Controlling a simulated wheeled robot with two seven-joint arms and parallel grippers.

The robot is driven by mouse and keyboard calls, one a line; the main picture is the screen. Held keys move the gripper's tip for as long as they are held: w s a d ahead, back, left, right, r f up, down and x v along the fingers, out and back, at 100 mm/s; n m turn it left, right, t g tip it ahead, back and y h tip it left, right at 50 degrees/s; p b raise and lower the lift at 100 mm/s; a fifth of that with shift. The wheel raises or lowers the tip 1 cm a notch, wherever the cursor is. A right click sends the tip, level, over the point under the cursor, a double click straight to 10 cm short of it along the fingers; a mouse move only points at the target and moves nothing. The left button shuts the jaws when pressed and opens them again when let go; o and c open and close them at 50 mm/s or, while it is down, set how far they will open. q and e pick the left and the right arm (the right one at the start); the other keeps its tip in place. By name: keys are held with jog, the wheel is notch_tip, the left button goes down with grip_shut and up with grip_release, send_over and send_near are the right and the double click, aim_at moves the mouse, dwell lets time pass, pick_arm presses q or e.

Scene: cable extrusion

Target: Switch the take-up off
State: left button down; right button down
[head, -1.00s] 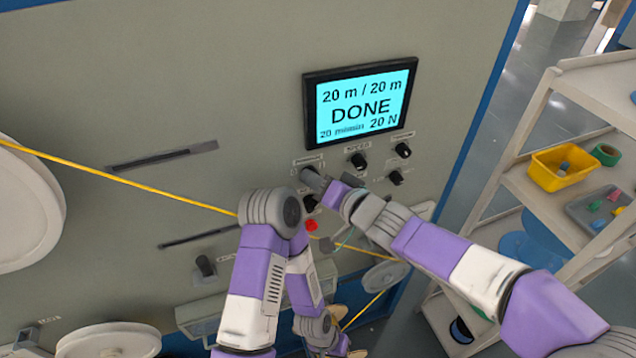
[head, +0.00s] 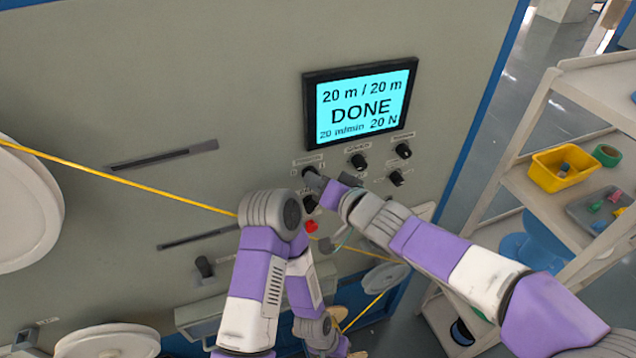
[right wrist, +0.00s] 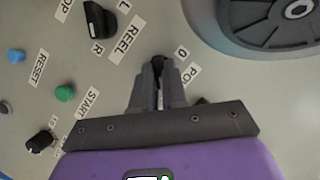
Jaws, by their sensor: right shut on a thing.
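My right gripper (head: 315,181) is at a small black knob (head: 310,171) on the grey panel, just below the left corner of the display. In the right wrist view its fingers (right wrist: 160,90) are shut on a black knob (right wrist: 158,63), mostly hidden between them. The display (head: 361,103) reads "20 m / 20 m DONE", 20 m/min, 20 N. My left arm is folded in front of the panel; its gripper is not visible.
Other black knobs (head: 359,161) and a red button (head: 311,226) are close by. The right wrist view shows a REEL knob (right wrist: 97,20), a green START button (right wrist: 65,94) and a blue RESET button (right wrist: 15,57). A yellow cable (head: 120,180) crosses the panel. A shelf (head: 560,200) stands right.

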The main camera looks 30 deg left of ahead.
jog(key=shift+s+a+n+t+h+b, duration=0.15)
jog(key=shift+n+t+h+b, duration=0.8)
jog(key=shift+n+b, duration=1.6)
jog(key=shift+s+a+n+t+h+b, duration=0.15)
jog(key=shift+n+t+h+b, duration=0.9)
jog(key=shift+b, duration=2.75)
jog(key=shift+s+a+n+t+h+b, duration=0.15)
jog(key=shift+n+t+h+b, duration=0.7)
jog(key=shift+n+b, duration=1.9)
jog(key=shift+d+m+t+y+b, duration=0.1)
jog(key=shift+m+t+y+b, duration=0.25)
jog(key=shift+b, duration=0.15)
jog(key=c, duration=1.2)
grip_release()
jog(key=shift+o, duration=0.2)
jog(key=v, duration=0.7)
jog(key=shift+s+d+b, duration=0.15)
jog(key=shift+s+b, duration=0.05)
jog(key=shift+b, duration=0.15)
